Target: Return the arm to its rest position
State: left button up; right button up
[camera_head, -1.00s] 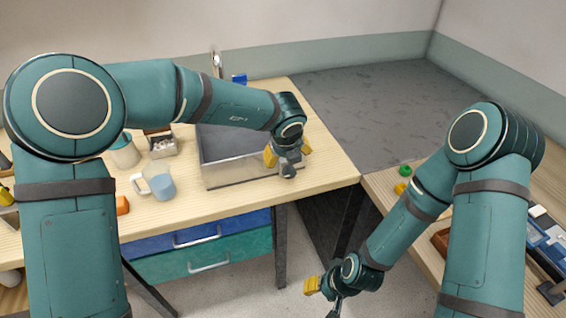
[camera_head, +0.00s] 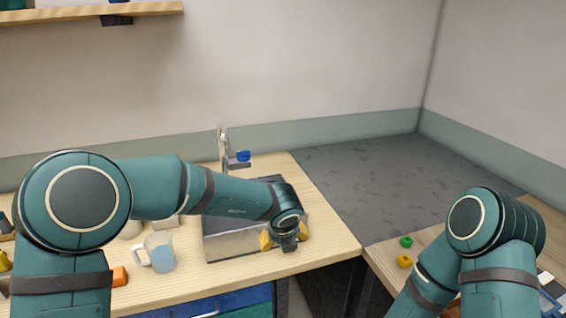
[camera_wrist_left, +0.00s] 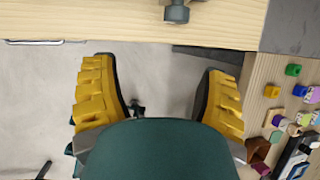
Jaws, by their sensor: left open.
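My left arm (camera_head: 235,196) comes in from the left in the head view and reaches across the wooden counter. My left gripper (camera_head: 285,238) is over the front right part of the counter, by the right side of the sink. Its yellow fingers are spread and also show wide apart in the left wrist view (camera_wrist_left: 160,95), with nothing between them that I can see held. My right arm (camera_head: 490,230) is at the lower right. Its gripper is below the edge of the head view.
The sink (camera_head: 225,248) with its tap (camera_head: 223,150) is beside my left gripper. A mug (camera_head: 158,252) stands left of it. A green block (camera_head: 406,241) and a yellow block (camera_head: 404,261) sit on the right table. A shelf (camera_head: 60,13) is at the upper left.

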pick_arm(q)
jog(key=s+a+f+m, duration=0.3)
jog(key=a+f+m, duration=0.2)
jog(key=f+m, duration=0.4)
jog(key=s+a+f+m, duration=0.35)
jog(key=f+m, duration=0.35)
jog(key=m, duration=0.4)
jog(key=s+a+f+m+g+h, duration=0.1)
jog(key=s+f+m, duration=0.3)
jog(key=s+m, duration=0.4)
jog(key=s+a+f+m+g+h, duration=0.1)
jog(key=s+f+m, duration=0.3)
jog(key=s+m, duration=0.5)
jog(key=shift+s+f+g+h, duration=0.15)
jog(key=shift+s+g+h, duration=0.65)
jog(key=shift+s, duration=0.15)
jog(key=shift+w, duration=0.1)
